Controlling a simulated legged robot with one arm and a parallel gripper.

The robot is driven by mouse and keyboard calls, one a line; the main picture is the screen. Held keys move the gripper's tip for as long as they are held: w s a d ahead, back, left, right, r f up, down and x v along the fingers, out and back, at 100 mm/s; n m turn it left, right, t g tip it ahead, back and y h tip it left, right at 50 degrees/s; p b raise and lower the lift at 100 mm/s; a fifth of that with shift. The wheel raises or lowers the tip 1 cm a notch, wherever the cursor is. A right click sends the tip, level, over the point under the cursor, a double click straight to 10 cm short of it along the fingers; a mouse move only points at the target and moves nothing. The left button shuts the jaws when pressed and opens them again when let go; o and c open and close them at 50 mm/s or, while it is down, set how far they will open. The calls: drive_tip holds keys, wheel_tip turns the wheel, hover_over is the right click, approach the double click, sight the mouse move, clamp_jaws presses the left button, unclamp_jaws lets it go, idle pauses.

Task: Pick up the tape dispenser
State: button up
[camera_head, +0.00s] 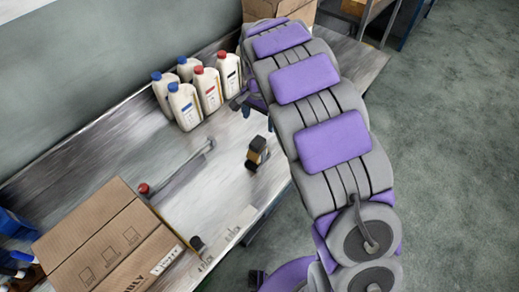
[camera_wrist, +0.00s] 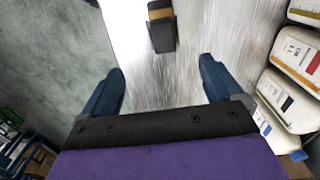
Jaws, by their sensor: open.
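A small black block with a yellow-tan band, which I take as the tape dispenser (camera_head: 257,152), stands on the metal bench near its right edge. In the wrist view the dispenser (camera_wrist: 161,30) is at the top centre, ahead of my gripper (camera_wrist: 160,78). My gripper's blue fingers are spread apart, with nothing between them. The dispenser lines up with the gap between the fingers but lies beyond the tips. In the head view my arm covers most of the gripper, and only a dark finger shows beside the bottles.
Several white bottles (camera_head: 186,106) with blue and red caps stand at the back of the bench (camera_head: 120,137). A cardboard box (camera_head: 108,240) sits at the lower left. A long grey bar with a red knob (camera_head: 143,188) lies on the bench. Bench around the dispenser is clear.

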sight(258, 141)
wheel_tip(258, 141, down, 11)
drive_tip(key=shift+d+r+b, duration=0.1)
drive_tip(key=shift+d+b, duration=0.05)
drive_tip(key=shift+b, duration=1)
drive_tip(key=shift+w+a+f, duration=0.1)
drive_tip(key=shift+a+f, duration=0.2)
drive_tip(key=shift+f, duration=0.5)
drive_tip(key=f+b, duration=0.1)
drive_tip(key=f, duration=0.3)
drive_tip(key=shift+w+a+f+b, duration=0.1)
drive_tip(key=shift+a+b, duration=0.1)
drive_tip(key=shift+b, duration=0.15)
drive_tip(key=shift+c, duration=0.4)
drive_tip(key=c, duration=1.2)
